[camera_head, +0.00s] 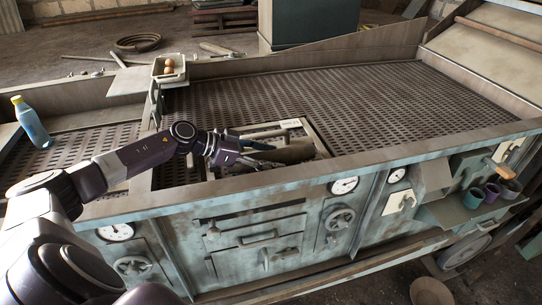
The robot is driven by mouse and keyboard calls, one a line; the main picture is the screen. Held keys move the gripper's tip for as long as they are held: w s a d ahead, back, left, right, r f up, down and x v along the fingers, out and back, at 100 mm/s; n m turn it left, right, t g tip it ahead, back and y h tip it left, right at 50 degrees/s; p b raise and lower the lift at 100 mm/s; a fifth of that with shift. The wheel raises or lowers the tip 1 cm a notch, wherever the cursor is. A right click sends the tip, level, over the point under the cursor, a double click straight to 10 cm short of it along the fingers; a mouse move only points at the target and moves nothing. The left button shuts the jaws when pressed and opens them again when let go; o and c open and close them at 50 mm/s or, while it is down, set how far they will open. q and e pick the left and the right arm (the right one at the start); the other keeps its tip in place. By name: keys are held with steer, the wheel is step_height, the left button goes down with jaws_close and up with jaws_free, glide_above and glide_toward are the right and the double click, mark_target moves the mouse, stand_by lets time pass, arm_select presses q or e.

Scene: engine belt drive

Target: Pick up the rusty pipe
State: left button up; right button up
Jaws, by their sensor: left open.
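A dark brownish, rounded long piece (292,154), which looks like the rusty pipe, lies by a pale-edged frame or shallow tray on the grated bed. Its left part is hidden behind my gripper. My left gripper (264,155) reaches in from the left, and its fingers are spread just left of the piece. I cannot tell whether they touch it. Nothing shows held between them. My right gripper is not in view.
The pale-edged tray (305,128) lies on the perforated bed (390,95), which is clear to the right. A raised metal rim (405,153) runs along the front. A box with brown round items (169,80) sits behind.

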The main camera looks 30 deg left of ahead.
arm_select(q)
jaws_close()
steer(key=shift+w+r, duration=0.1)
steer(key=shift+r, duration=0.05)
stand_by(0.5)
steer(key=shift+r, duration=0.1)
